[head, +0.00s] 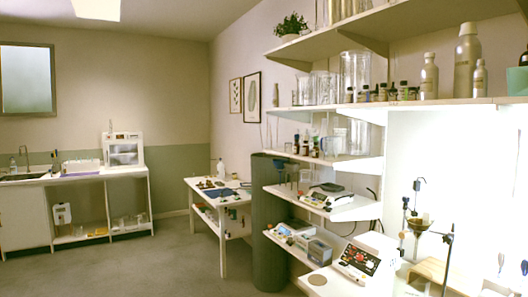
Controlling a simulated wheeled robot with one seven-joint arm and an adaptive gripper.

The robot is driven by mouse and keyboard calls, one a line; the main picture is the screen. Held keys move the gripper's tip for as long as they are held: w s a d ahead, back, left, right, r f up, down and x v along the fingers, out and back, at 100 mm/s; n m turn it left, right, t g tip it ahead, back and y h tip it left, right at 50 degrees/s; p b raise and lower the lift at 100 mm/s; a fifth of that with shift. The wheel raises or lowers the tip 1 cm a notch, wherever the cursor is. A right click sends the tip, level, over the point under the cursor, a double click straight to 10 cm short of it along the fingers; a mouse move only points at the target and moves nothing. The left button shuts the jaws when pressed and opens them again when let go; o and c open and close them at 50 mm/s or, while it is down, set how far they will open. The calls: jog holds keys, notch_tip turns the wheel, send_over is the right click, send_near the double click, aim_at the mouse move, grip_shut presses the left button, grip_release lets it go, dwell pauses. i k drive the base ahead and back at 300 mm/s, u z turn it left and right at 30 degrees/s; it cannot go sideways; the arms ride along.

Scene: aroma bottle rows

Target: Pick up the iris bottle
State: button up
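I cannot pick out the iris bottle, as no label is readable at this distance. Several small dark bottles (382,93) stand in a row on the long upper wall shelf at the right. More small dark bottles (305,147) stand on a shorter shelf below. Some small dark items (210,183) lie on the white table (224,198) in the middle, too small to tell apart, near a dark blue mat (217,192). My gripper is not in view.
A dark grey cylinder (268,225) stands beside the right-hand shelves. These hold a white instrument (361,262) and glassware (354,75). A white counter with a sink (22,177) runs along the far left wall. The grey floor (130,268) is clear at the left and centre.

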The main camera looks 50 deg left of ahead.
aim_at(296, 147)
jog(key=u, duration=2.55)
jog(key=i, duration=4.15)
jog(key=z, duration=2.95)
